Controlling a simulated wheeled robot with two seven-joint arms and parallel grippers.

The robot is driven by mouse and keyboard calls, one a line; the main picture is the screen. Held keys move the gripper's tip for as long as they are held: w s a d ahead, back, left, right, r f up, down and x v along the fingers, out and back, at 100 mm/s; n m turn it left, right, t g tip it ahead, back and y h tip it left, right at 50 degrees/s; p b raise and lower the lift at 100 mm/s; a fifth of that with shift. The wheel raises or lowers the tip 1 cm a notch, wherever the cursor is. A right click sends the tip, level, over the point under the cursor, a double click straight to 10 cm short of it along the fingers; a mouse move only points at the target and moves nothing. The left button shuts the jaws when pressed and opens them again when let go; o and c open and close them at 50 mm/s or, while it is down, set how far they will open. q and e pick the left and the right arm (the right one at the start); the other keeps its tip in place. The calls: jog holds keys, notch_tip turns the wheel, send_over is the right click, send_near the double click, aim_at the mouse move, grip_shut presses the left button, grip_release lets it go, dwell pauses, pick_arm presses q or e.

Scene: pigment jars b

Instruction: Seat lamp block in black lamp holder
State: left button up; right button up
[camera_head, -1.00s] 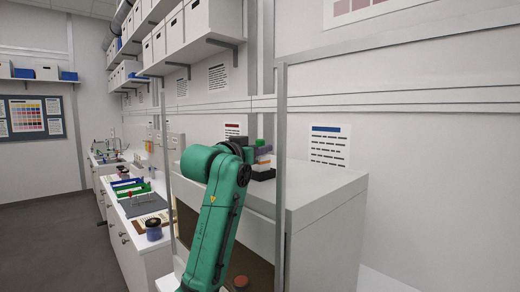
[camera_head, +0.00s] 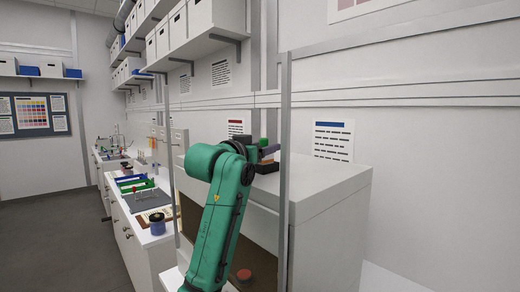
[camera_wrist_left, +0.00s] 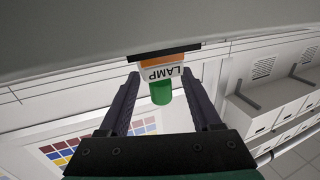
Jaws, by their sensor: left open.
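The lamp block has an orange body, a white label reading LAMP and a green round end; in the left wrist view the lamp block (camera_wrist_left: 161,72) is between my left gripper's fingers. My left gripper (camera_wrist_left: 161,80) is open, with a gap on each side of the block. The orange end meets the black lamp holder (camera_wrist_left: 165,53); how deep it sits I cannot tell. My right gripper is out of view.
The white cabinet (camera_head: 335,185) has a grey upright post (camera_head: 284,150) in front. A wall lies close behind, with a printed sheet (camera_head: 333,139). A red round knob (camera_head: 243,275) is low by my arm. A counter (camera_head: 150,220) with jars and racks runs left.

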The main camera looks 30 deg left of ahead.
pick_arm(q)
jog(key=shift+s+f, duration=0.1)
jog(key=shift+s, duration=0.2)
jog(key=s+b, duration=0.6)
jog(key=s, duration=0.8)
jog(key=shift+a, duration=0.2)
